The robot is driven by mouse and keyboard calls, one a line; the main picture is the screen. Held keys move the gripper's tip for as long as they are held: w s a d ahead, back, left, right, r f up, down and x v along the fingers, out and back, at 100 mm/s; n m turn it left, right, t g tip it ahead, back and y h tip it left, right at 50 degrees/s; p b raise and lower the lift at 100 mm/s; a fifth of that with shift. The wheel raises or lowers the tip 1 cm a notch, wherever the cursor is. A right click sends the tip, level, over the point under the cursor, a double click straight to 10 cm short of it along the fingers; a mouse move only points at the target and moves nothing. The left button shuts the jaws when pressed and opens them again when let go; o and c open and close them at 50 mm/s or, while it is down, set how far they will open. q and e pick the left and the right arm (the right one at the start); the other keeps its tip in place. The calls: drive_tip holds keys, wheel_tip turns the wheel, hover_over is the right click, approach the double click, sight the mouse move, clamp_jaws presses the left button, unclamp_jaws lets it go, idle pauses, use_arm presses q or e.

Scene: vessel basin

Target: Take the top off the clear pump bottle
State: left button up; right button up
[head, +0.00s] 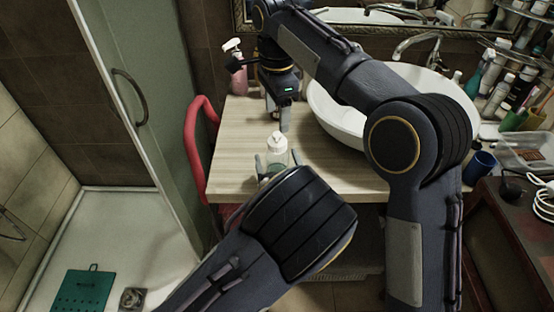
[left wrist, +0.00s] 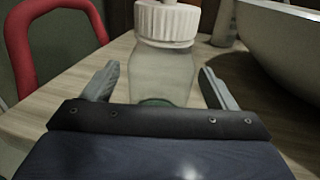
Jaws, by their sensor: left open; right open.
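The clear pump bottle (head: 277,157) stands upright on the wooden counter in the head view, with its white ribbed top (head: 277,141) on. In the left wrist view the bottle body (left wrist: 162,75) and white top (left wrist: 166,22) are close in front. My left gripper (head: 272,165) is open, with one finger on each side of the bottle body; in the left wrist view its fingers (left wrist: 158,84) show gaps to the bottle. My right gripper (head: 282,122) is above and behind the bottle, pointing down. The gap between its fingers is hard to make out.
A white basin (head: 340,122) stands right of the bottle on the wooden counter (head: 228,150). A red chair-like frame (head: 193,150) is at the counter's left edge. A spray bottle (head: 235,65) stands behind my right gripper. Several bottles crowd the shelf at right.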

sight(277, 134)
use_arm(q)
drive_tip(key=shift+x, duration=1.15)
use_arm(e)
drive_tip(key=shift+s, duration=0.1)
use_arm(q)
drive_tip(key=c, duration=1.6)
clamp_jaws()
use_arm(e)
drive_tip(key=m, duration=0.5)
drive_tip(key=shift+f, duration=0.1)
drive_tip(key=m, duration=0.4)
drive_tip(key=shift+m, duration=0.4)
drive_tip(key=m, duration=0.3)
drive_tip(key=shift+m, duration=0.3)
drive_tip(key=shift+f, duration=3.85)
